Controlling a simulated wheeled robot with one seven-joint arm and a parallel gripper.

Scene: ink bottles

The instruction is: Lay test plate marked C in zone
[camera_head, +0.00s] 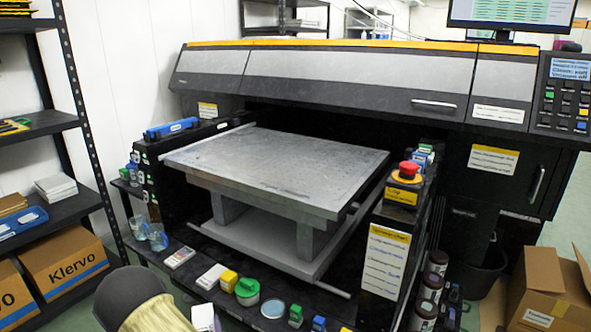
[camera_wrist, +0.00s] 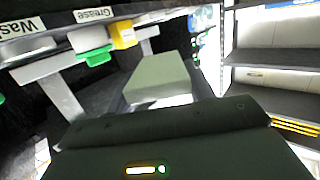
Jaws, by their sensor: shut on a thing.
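My gripper (camera_wrist: 163,125) fills the bottom of the wrist view as a dark body; its fingertips are hidden. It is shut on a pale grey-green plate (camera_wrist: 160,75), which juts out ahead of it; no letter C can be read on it. In the head view my arm is at the bottom left, and a small white piece (camera_head: 203,318) shows beside it, probably the same plate. A white block (camera_head: 212,276) lies on the dark front ledge, beside a yellow item. I cannot make out a marked zone.
A printer with a grey flat bed (camera_head: 275,165) stands ahead. Its front ledge carries a yellow item (camera_head: 229,281), a green-topped item (camera_head: 247,288), a blue round dish (camera_head: 273,308) and small bottles. A red stop button (camera_head: 409,169) stands at right, shelves (camera_head: 45,215) at left.

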